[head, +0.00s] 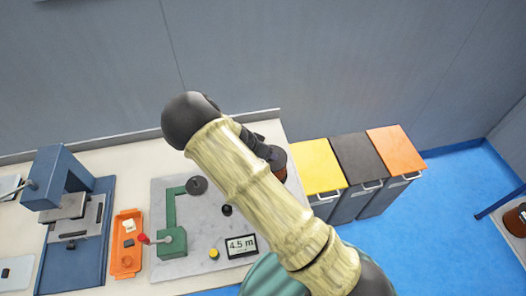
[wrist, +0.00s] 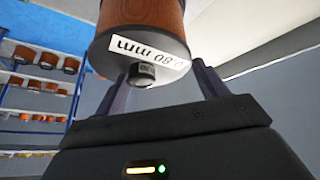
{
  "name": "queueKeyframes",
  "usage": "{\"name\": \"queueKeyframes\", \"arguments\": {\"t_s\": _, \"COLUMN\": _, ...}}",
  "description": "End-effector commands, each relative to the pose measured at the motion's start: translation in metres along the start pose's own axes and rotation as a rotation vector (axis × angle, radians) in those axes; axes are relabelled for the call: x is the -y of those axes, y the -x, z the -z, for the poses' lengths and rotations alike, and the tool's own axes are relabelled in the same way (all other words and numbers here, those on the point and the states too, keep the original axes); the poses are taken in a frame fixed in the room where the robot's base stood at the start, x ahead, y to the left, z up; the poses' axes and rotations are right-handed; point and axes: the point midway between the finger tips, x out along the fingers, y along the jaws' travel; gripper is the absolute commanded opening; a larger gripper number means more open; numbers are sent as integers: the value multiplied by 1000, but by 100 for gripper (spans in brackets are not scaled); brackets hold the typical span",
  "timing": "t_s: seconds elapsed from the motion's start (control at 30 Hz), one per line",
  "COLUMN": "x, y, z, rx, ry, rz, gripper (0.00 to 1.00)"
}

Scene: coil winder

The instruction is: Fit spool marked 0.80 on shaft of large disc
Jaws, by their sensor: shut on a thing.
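My gripper (wrist: 164,72) is shut on a spool (wrist: 142,14) with copper-brown winding and a black flange. A white label on the flange reads 0.80 mm, upside down in the wrist view. In the head view the spool (head: 280,173) shows partly behind my arm, near the right end of the bench, apart from the winder. The gripper itself is mostly hidden there. The large dark disc (head: 196,185) is at the top of the green winder frame (head: 169,208), left of my arm. A smaller dark piece (head: 227,210) is right of it. I cannot make out the large disc's shaft.
An orange tray (head: 127,262) and a blue press (head: 55,180) stand left. Yellow, black and orange bins (head: 318,165) stand right.

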Motion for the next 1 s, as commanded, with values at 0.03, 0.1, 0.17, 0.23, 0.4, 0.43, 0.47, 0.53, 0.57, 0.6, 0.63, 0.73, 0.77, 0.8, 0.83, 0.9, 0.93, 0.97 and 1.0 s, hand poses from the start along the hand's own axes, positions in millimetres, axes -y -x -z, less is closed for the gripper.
{"name": "queueKeyframes", "arguments": {"t_s": 0.03, "x": 0, "y": 0, "z": 1, "rx": -3, "ry": -1, "rz": 1, "gripper": 1}}
{"name": "queueKeyframes", "arguments": {"t_s": 0.1, "x": 1, "y": -2, "z": 0, "rx": -3, "ry": -1, "rz": 1, "gripper": 1}}
{"name": "queueKeyframes", "arguments": {"t_s": 0.17, "x": 1, "y": -2, "z": 0, "rx": -3, "ry": 0, "rz": 1, "gripper": 1}}
{"name": "queueKeyframes", "arguments": {"t_s": 0.23, "x": 1, "y": -4, "z": -1, "rx": -3, "ry": 0, "rz": 1, "gripper": 1}}
{"name": "queueKeyframes", "arguments": {"t_s": 0.4, "x": 2, "y": -6, "z": -3, "rx": -3, "ry": 0, "rz": 1, "gripper": 1}}
{"name": "queueKeyframes", "arguments": {"t_s": 0.43, "x": 2, "y": -7, "z": -3, "rx": -3, "ry": 0, "rz": 1, "gripper": 1}}
{"name": "queueKeyframes", "arguments": {"t_s": 0.47, "x": 2, "y": -8, "z": -3, "rx": -3, "ry": 0, "rz": 1, "gripper": 1}}
{"name": "queueKeyframes", "arguments": {"t_s": 0.53, "x": 2, "y": -9, "z": -4, "rx": -3, "ry": 0, "rz": 1, "gripper": 1}}
{"name": "queueKeyframes", "arguments": {"t_s": 0.57, "x": 2, "y": -9, "z": -4, "rx": -3, "ry": 0, "rz": 1, "gripper": 1}}
{"name": "queueKeyframes", "arguments": {"t_s": 0.6, "x": 2, "y": -10, "z": -5, "rx": -3, "ry": 0, "rz": 1, "gripper": 1}}
{"name": "queueKeyframes", "arguments": {"t_s": 0.63, "x": 2, "y": -10, "z": -5, "rx": -3, "ry": 0, "rz": 1, "gripper": 1}}
{"name": "queueKeyframes", "arguments": {"t_s": 0.73, "x": 2, "y": -11, "z": -5, "rx": -3, "ry": 0, "rz": 1, "gripper": 74}}
{"name": "queueKeyframes", "arguments": {"t_s": 0.77, "x": 2, "y": -11, "z": -5, "rx": -3, "ry": 0, "rz": 1, "gripper": 80}}
{"name": "queueKeyframes", "arguments": {"t_s": 0.8, "x": 2, "y": -11, "z": -5, "rx": -3, "ry": 0, "rz": 1, "gripper": 88}}
{"name": "queueKeyframes", "arguments": {"t_s": 0.83, "x": 2, "y": -11, "z": -5, "rx": -2, "ry": 0, "rz": 2, "gripper": 94}}
{"name": "queueKeyframes", "arguments": {"t_s": 0.9, "x": 2, "y": -11, "z": -6, "rx": -2, "ry": 0, "rz": 1, "gripper": 98}}
{"name": "queueKeyframes", "arguments": {"t_s": 0.93, "x": 2, "y": -11, "z": -6, "rx": -2, "ry": 0, "rz": 1, "gripper": 98}}
{"name": "queueKeyframes", "arguments": {"t_s": 0.97, "x": 2, "y": -11, "z": -6, "rx": -1, "ry": 0, "rz": 1, "gripper": 98}}
{"name": "queueKeyframes", "arguments": {"t_s": 1.0, "x": 2, "y": -11, "z": -6, "rx": -1, "ry": 0, "rz": 1, "gripper": 98}}
